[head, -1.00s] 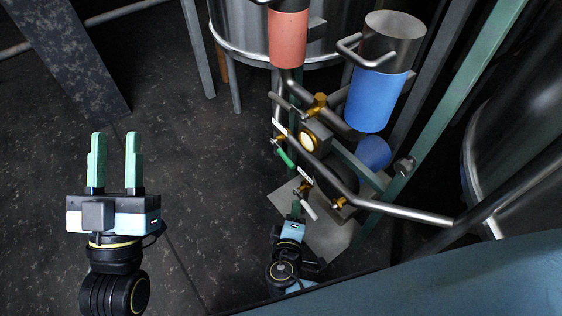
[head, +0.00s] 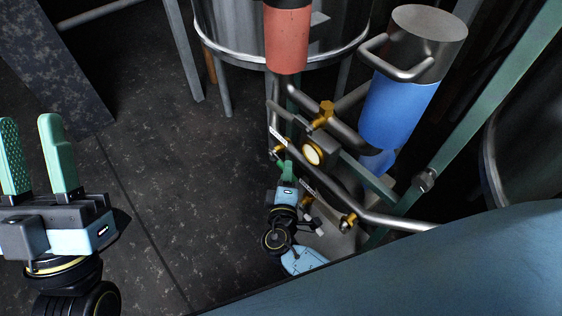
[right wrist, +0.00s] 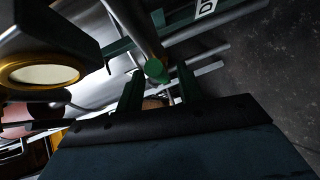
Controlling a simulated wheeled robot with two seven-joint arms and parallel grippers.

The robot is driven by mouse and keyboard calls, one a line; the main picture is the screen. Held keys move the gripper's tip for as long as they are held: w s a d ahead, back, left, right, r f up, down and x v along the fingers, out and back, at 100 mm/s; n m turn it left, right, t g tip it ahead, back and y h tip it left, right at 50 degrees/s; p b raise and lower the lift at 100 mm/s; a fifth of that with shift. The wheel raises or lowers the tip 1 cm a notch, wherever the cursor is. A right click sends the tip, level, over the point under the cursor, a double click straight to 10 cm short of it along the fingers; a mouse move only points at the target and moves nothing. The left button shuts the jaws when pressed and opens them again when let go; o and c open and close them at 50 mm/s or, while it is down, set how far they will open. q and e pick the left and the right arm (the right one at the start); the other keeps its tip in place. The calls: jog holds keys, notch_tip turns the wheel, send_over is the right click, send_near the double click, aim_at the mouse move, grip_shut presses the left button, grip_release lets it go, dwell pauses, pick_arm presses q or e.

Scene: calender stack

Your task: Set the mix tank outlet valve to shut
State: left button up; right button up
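A valve with a brass body (head: 278,152) and a green handle sits on the pipework in the head view. A white tag (head: 278,136) above it is too small to read there. My right gripper (head: 287,168) is at this green handle. In the right wrist view, the rounded green handle end (right wrist: 156,70) shows between and just beyond the two apart fingers of my right gripper (right wrist: 158,85); I cannot tell whether they touch it. My left gripper (head: 35,130) is open and empty over the floor, far left of the pipework.
A brass fitting (head: 323,115), a round gauge (head: 312,154) and another brass valve (head: 349,219) crowd the pipes. A red cylinder (head: 286,40) and a blue cylinder (head: 398,108) stand above. A steel tank (head: 232,40) is behind. The dark floor (head: 170,170) left of the pipes is open.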

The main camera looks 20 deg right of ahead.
jog(key=shift+x, duration=0.85)
jog(key=shift+c, duration=0.4)
grip_shut()
